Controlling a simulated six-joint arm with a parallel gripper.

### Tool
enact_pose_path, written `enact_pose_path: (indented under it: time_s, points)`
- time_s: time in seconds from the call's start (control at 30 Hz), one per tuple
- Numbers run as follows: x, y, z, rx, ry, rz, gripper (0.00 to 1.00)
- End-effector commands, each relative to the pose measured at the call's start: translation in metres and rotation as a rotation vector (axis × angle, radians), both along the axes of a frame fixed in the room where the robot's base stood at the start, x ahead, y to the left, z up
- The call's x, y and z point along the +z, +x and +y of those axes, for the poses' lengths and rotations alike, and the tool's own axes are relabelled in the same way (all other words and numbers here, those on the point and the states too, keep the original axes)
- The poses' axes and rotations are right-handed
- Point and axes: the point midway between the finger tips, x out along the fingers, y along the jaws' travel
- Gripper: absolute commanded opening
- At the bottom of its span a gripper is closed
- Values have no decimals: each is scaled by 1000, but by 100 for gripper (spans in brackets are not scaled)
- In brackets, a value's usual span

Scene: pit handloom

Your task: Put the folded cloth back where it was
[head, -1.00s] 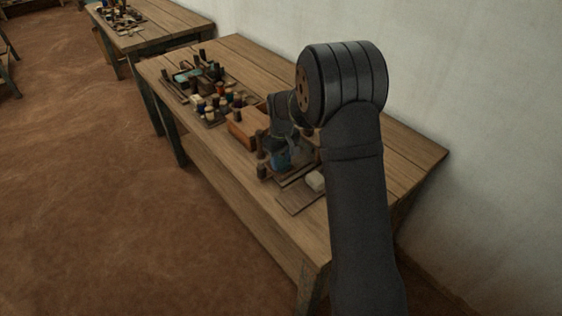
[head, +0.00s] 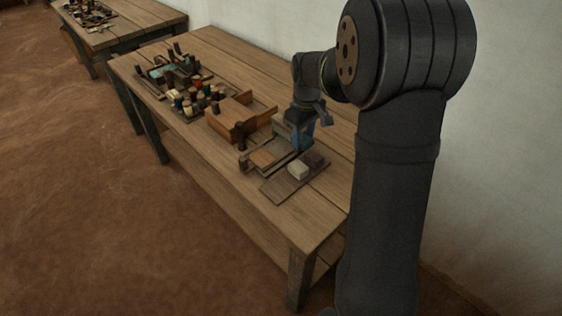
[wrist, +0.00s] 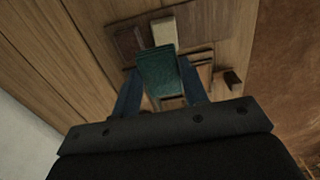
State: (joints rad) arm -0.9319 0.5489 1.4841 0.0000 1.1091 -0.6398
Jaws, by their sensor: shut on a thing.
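The folded cloth is dark teal (wrist: 160,72). In the wrist view it sits between the two blue fingers of my gripper (wrist: 159,88), which is shut on it. In the head view my gripper (head: 300,134) is above the back side of a low wooden tray (head: 270,172), and the cloth is mostly hidden by the fingers. Beside the tray a flat brown board (head: 280,188) carries a cream block (head: 298,170) and a dark block (head: 314,160). The cream block also shows in the wrist view (wrist: 163,30), just past the cloth. I cannot tell the cloth's exact height above the table.
An orange-brown wooden box (head: 226,121) stands left of the tray, with a dark upright peg (head: 240,135) close by. Several thread spools (head: 188,106) stand farther left. The table's front right end (head: 300,222) is bare. A white wall (head: 280,20) runs behind.

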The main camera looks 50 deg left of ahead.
Motion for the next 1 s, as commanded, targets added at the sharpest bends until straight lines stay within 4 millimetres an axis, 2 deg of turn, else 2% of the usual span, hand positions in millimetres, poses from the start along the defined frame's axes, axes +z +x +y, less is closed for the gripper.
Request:
enact_pose_path:
  time_s: [0.1,0.3,0.47,0.57,1.0]
  points:
    - [1,-11,-33,-3,0,0,15]
    - [-3,-31,-82,-3,2,-1,15]
    - [-7,-42,-102,0,2,-1,15]
    - [-14,-49,-98,2,0,0,15]
    - [-69,-94,-18,4,0,0,15]
